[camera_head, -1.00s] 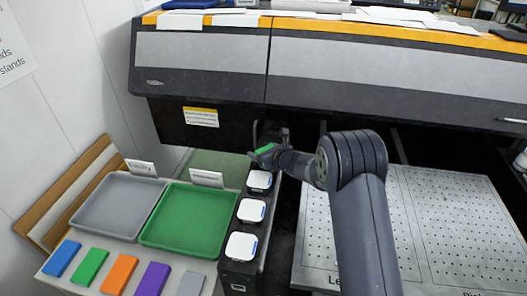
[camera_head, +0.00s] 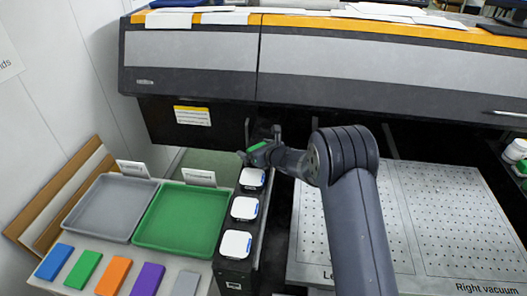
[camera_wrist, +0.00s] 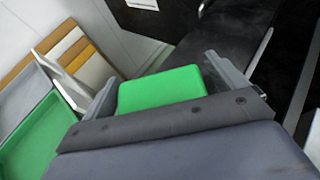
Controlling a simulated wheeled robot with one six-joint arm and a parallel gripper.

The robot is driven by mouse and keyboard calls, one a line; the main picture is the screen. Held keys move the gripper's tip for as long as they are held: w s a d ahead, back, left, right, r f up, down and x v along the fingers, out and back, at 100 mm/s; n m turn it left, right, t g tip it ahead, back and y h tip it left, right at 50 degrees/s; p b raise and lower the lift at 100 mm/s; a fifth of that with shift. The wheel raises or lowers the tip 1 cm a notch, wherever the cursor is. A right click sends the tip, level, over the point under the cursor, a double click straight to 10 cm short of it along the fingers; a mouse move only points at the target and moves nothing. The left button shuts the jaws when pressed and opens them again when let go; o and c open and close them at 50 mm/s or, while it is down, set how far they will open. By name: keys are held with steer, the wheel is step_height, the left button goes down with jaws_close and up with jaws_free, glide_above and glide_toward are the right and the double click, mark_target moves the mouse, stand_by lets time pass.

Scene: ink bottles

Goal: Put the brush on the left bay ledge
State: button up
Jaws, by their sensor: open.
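My gripper (camera_head: 262,145) is in front of the dark underside of the large machine, beyond the row of white-capped containers. In the wrist view its two fingers (camera_wrist: 163,70) are apart. A green rounded block (camera_wrist: 158,90) lies between them, with a narrow gap on the right side. It also shows as a small green patch (camera_head: 257,147) in the head view. It may be the brush; I see no bristles or handle. The dark surface (camera_wrist: 205,45) behind it may be the bay ledge; I cannot tell whether the block rests on it.
A grey tray (camera_head: 78,232) and a green tray (camera_head: 140,243) stand at left, with several coloured blocks (camera_head: 114,276) in front. White-capped containers (camera_head: 243,208) stand in a dark rack. Perforated plates (camera_head: 455,240) lie right of my arm. The machine front (camera_head: 190,82) overhangs behind.

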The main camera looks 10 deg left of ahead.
steer(key=shift+s+d+r+b, duration=0.2)
steer(key=shift+s+d+b, duration=0.05)
steer(key=shift+d+b, duration=0.15)
steer(key=b+v, duration=0.2)
steer(key=v, duration=0.9)
stand_by(1.0)
